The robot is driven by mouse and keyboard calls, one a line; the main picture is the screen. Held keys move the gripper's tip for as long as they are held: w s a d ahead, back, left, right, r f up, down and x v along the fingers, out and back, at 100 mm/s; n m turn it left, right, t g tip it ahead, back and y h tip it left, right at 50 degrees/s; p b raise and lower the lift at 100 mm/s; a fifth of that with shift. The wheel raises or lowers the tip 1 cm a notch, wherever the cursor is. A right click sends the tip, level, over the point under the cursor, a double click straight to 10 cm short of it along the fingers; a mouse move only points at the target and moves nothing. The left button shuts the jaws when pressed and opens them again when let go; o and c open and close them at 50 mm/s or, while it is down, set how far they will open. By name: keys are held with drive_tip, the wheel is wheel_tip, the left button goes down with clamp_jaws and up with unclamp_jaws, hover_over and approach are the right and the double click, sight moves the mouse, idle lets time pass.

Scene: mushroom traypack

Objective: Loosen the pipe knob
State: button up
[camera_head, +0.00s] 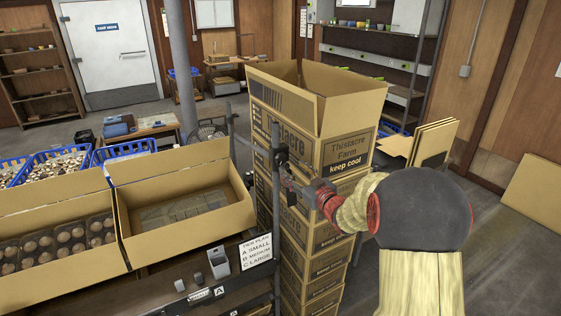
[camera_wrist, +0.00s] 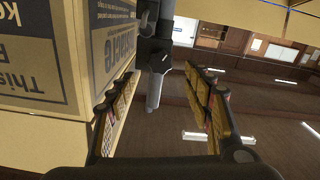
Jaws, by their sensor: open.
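The pipe knob (camera_wrist: 160,62) is a dark knob on a dark clamp at top centre in the wrist view. A short grey rod (camera_wrist: 153,92) sticks out beside it. In the head view the dark clamp (camera_head: 279,158) sits on an upright post, and the knob itself is too small to make out. My gripper (camera_head: 286,182) is beside the clamp in the head view. In the wrist view my gripper (camera_wrist: 160,80) is open, its padded fingers to the left and right of the knob. I see no contact with the knob.
A tall stack of cardboard boxes (camera_head: 345,152) stands close behind my gripper and fills the left of the wrist view. An open carton (camera_head: 185,238) and a punnet-filled carton (camera_head: 60,280) are at left.

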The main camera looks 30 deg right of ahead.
sight(282, 159)
drive_tip(key=w, duration=0.7)
drive_tip(key=shift+w+a+p, duration=0.15)
drive_tip(key=shift+w+p, duration=0.2)
drive_tip(key=shift+w, duration=0.05)
drive_tip(key=c, duration=1.1)
drive_tip(key=shift+c, duration=0.3)
